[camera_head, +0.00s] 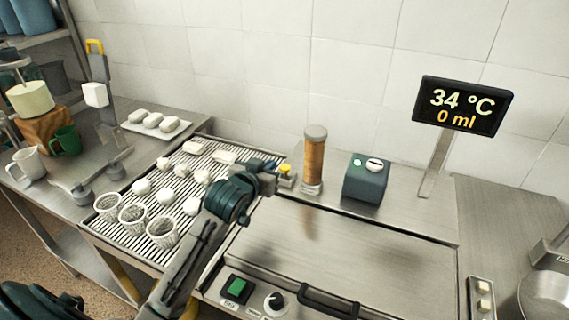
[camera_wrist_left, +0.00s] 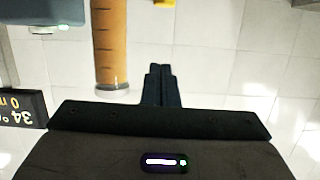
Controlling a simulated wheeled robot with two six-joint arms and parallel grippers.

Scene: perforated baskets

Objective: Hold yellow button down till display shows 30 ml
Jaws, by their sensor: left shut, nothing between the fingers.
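The display (camera_head: 462,106) stands on a post at the right and reads "34 °C" and "0 ml". It also shows upside down at the left edge of the left wrist view (camera_wrist_left: 22,109). A small yellow button (camera_head: 285,168) sits beside the amber cylinder. In the left wrist view, a yellow patch (camera_wrist_left: 164,3) shows at the top edge, beyond the fingertips. My left gripper (camera_head: 270,180) is shut and empty, close to the yellow button in the head view. Its closed fingers (camera_wrist_left: 160,72) appear apart from the yellow patch in the wrist view.
An amber cylinder (camera_head: 314,160) and a teal box (camera_head: 366,178) stand right of the button. White lumps and perforated baskets (camera_head: 134,218) sit on the slatted rack (camera_head: 180,172) at left. A flat steel lid (camera_head: 345,255) lies in front.

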